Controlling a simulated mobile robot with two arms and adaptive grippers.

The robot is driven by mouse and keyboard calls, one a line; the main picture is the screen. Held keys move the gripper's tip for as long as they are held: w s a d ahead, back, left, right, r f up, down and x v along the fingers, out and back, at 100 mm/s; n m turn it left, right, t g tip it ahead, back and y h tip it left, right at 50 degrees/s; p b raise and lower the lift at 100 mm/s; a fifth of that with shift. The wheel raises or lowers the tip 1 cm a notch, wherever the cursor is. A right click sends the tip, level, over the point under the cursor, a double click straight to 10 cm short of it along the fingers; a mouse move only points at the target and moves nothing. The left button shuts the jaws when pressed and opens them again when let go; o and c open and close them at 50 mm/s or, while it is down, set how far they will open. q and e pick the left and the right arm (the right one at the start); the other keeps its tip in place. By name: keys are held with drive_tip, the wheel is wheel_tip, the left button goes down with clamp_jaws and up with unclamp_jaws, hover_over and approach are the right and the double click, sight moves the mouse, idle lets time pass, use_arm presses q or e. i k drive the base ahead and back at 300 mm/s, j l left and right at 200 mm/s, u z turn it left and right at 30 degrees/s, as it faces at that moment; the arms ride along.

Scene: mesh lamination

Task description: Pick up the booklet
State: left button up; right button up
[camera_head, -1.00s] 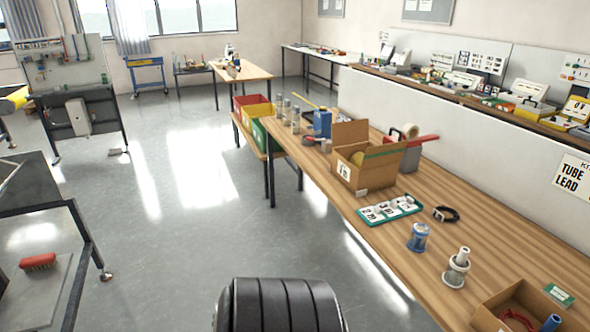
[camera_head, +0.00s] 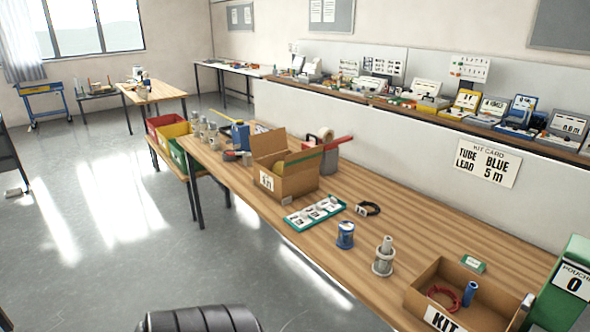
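I cannot make out a booklet for certain in the head view. A small green and white item (camera_head: 473,264) lies flat on the long wooden table (camera_head: 245,205), behind the open KIT box; it is too small to tell what it is. Neither of my grippers is in view.
On the table stand a KIT box (camera_head: 425,298) with a red coil and blue spool, a larger cardboard box (camera_head: 297,186), a teal tray (camera_head: 290,222), a blue spool (camera_head: 345,236) and a green POUCHES box (camera_head: 556,302). A kit card (camera_head: 488,163) hangs behind.

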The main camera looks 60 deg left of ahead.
sight(471, 263)
drive_tip(key=i+l+z, duration=0.35)
drive_tip(key=i+l, duration=0.15)
drive_tip(key=i+l+z, duration=0.35)
drive_tip(key=i+l, duration=0.15)
drive_tip(key=i+l+u, duration=0.1)
drive_tip(key=i+u, duration=0.25)
drive_tip(key=i, duration=0.15)
drive_tip(key=i+l+u, duration=0.3)
drive_tip(key=i, duration=0.2)
